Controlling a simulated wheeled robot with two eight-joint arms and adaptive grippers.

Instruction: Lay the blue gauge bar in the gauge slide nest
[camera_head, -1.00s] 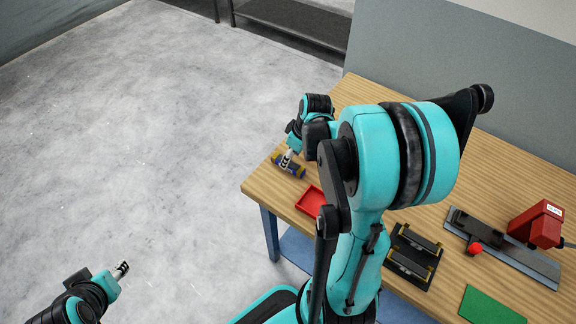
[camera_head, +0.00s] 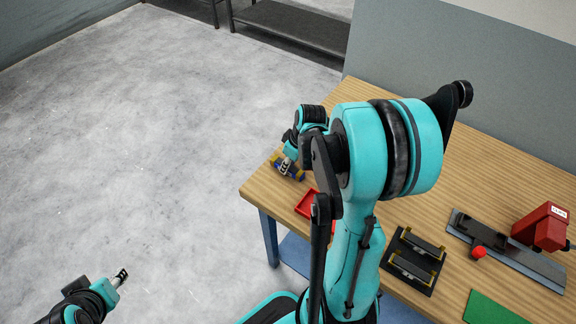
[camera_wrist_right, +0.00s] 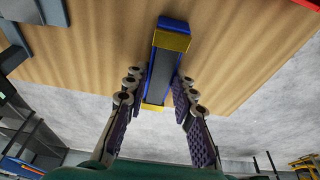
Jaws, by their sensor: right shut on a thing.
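The blue gauge bar (camera_wrist_right: 162,68), with yellow bands and a dark grey middle, shows in the right wrist view between the fingers of my right gripper (camera_wrist_right: 160,105), which is shut on it. In the head view the bar (camera_head: 299,177) is at the table's far left end, partly covered by the right gripper (camera_head: 286,168). I cannot tell whether it touches the table. A black plate with two yellow-ended cradles (camera_head: 432,285) lies nearer; it may be the nest, but I cannot tell. My left gripper (camera_head: 122,275) is over the floor, its opening unclear.
A red tray (camera_head: 303,208) lies on the wooden table (camera_head: 490,165) near the bar. A grey rail with a black slide and red knob (camera_head: 478,252), a red block (camera_head: 543,226) and a green mat (camera_head: 490,309) are on the right. My right arm hides the table's middle.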

